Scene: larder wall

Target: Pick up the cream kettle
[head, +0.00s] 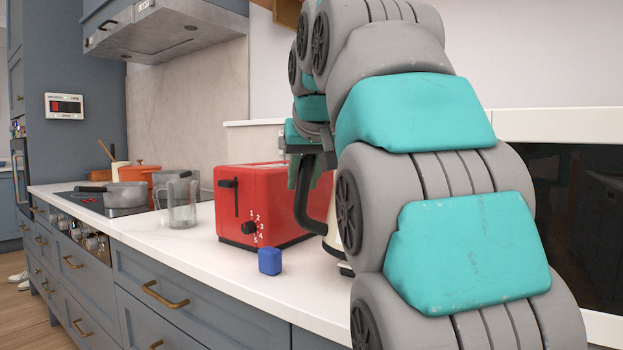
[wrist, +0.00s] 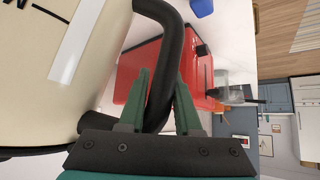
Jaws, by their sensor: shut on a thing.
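The cream kettle (wrist: 45,95) fills the left of the wrist view, with its black handle (wrist: 171,60) curving out from its side. My gripper (wrist: 163,90) has its green fingers on both sides of the handle and is shut on it. In the head view the kettle (head: 332,226) is mostly hidden behind my arm; only a strip of its cream body and the dark handle show, to the right of the red toaster. I cannot tell whether its base touches the counter.
The red toaster (head: 262,200) stands close to the left of the kettle. A small blue block (head: 270,261) lies in front of it on the white counter (head: 190,255). A glass jug (head: 181,205) and pots by the hob (head: 110,205) stand farther left.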

